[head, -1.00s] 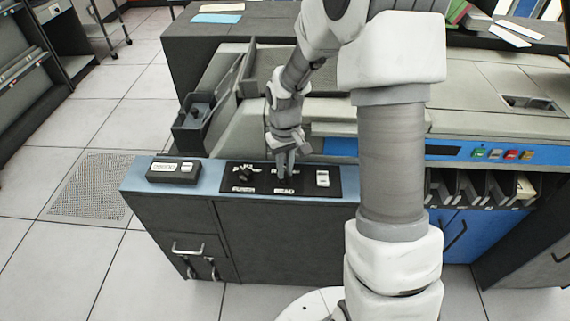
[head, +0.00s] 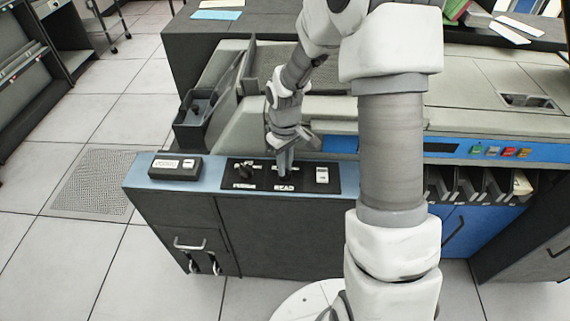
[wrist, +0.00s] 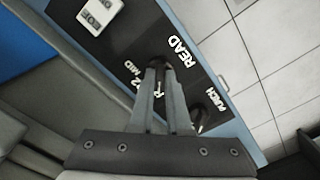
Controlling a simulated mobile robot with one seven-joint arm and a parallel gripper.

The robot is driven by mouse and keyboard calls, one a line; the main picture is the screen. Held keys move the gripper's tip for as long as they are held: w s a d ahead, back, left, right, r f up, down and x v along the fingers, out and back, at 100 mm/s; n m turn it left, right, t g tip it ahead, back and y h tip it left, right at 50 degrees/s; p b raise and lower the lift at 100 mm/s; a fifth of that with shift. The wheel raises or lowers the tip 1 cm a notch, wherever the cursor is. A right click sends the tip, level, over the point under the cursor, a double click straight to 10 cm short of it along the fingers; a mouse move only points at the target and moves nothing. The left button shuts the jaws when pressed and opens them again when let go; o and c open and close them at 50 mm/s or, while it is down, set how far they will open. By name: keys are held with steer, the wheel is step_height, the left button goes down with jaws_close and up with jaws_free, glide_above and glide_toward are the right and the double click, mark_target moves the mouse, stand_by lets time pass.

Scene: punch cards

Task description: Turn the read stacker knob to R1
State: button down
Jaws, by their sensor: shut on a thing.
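The read stacker knob (wrist: 156,61) is a small dark knob beside the white READ label (head: 284,188) on the black control panel (head: 307,187). My gripper (head: 285,174) points down at the panel from above. In the wrist view, its two grey fingers (wrist: 159,72) are shut on the read knob and hide most of it. White position marks, including MID and a 2, show beside the fingers in the wrist view; the R1 mark cannot be made out. The knob's pointer direction is hidden.
The dark punch knob (head: 243,173) stands just left of my gripper. A white switch (head: 322,175) is to the right on the panel, and a small dark box (head: 175,168) sits on the blue ledge at left. A grey bin (head: 200,118) rises behind.

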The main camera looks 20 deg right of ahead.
steer(key=c, duration=0.9)
jaws_free()
step_height(320, 180, up, 18)
steer(key=p, duration=0.3)
steer(key=shift+f+p, duration=0.25)
steer(key=shift+p, duration=0.1)
steer(key=s+r+m+t+p, duration=0.1)
steer(key=s+r+t+p, duration=0.1)
steer(key=s+r, duration=0.4)
steer(key=s+r+m+t+p, duration=0.1)
steer(key=s+r+m+p, duration=0.1)
steer(key=s+r, duration=0.4)
steer(key=s+r+m+t+p, duration=0.2)
steer(key=s+r, duration=0.4)
steer(key=s, duration=0.2)
steer(key=shift+s+a+r+t+p, duration=0.1)
steer(key=shift+s+r+t+p, duration=0.05)
steer(key=shift+s+t+p, duration=0.2)
